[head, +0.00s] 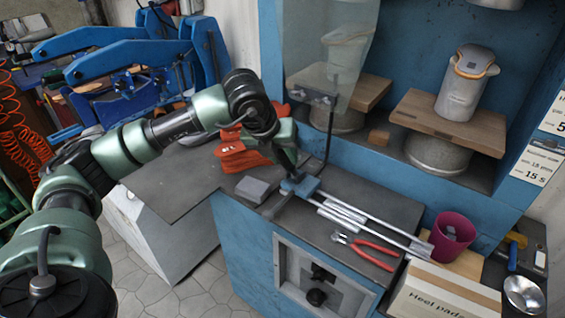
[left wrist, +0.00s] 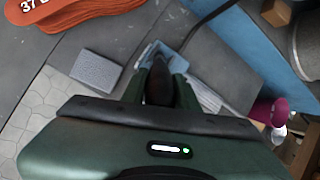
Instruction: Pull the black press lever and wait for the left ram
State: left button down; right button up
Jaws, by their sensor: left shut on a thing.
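My left gripper (head: 288,165) is shut on the end of the black press lever (head: 331,130), low in front of the blue press. In the left wrist view the dark lever handle (left wrist: 159,88) sits between the two green fingers. The left ram (head: 338,119) is a round metal cylinder under a wooden board (head: 365,93) carrying a pale shoe last (head: 345,55), partly behind a clear guard (head: 322,45). The right ram (head: 438,153) bears a board and a pale last (head: 466,85) with a strap. My right gripper is not in view.
By the gripper lie a grey block (head: 252,189), orange soles (head: 240,155) and a blue-ended tool with metal rods (head: 345,212). Red pliers (head: 365,252), a magenta cup (head: 451,236) and a cardboard box (head: 445,292) stand to the right. Blue machinery (head: 130,75) is at left.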

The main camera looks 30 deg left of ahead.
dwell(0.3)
pick_arm(q)
jog(key=c, duration=1.1)
grip_release()
jog(key=b+v, duration=0.1)
jog(key=v, duration=0.6)
jog(key=shift+s+r, duration=0.25)
jog(key=shift+r, duration=0.1)
